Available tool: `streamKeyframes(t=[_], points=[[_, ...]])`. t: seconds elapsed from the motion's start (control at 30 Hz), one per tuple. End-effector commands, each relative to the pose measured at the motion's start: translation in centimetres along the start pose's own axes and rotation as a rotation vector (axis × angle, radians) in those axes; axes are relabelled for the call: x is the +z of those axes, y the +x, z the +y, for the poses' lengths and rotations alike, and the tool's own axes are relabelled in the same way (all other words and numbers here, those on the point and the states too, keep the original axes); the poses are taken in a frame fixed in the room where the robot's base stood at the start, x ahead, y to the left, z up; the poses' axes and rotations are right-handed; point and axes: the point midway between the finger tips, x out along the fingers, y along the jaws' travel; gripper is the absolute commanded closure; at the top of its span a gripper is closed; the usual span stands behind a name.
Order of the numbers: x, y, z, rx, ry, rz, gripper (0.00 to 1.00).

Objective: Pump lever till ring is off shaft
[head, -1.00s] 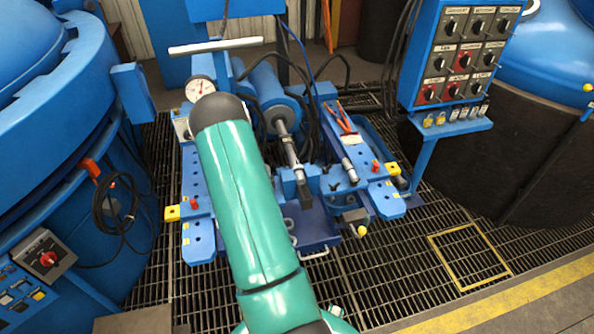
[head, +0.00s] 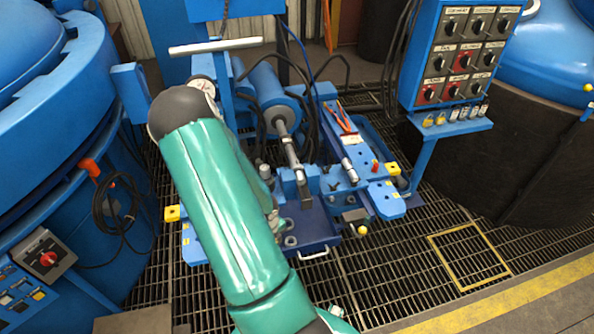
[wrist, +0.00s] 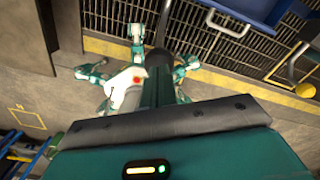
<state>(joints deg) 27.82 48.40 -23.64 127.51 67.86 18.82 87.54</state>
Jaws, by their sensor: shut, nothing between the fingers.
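The blue puller rig (head: 275,95) stands on the grating in the head view, with a silvery shaft (head: 289,150) running from its cylinder towards a blue tray (head: 318,238). I cannot clearly make out the ring near the shaft's end. A short lever with a yellow ball (head: 362,230) sticks out at the rig's front right; its ball also shows in the wrist view (wrist: 305,91) at the right edge. My gripper (wrist: 165,118) shows as a dark edge on a teal body in the wrist view, shut and empty, apart from the ball. My forearm mostly hides it in the head view.
A white T-handle (head: 216,46) and a gauge stand behind my arm. A switch panel (head: 465,55) rises at the right, with a dark round vessel beyond. A blue furnace body (head: 50,130) is at the left. The front right grating is clear.

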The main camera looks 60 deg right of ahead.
Motion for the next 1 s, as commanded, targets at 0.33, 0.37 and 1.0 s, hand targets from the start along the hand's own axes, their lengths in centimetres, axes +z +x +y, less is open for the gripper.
streamKeyframes(t=[0.33,0.37,1.0], points=[[-0.8,4.3,0.4,0.001,0.002,-0.003,1.0],[-0.8,4.5,0.4,0.0,0.002,-0.002,1.0],[-1.7,8.2,1.1,0.003,-0.001,0.005,1.0]])
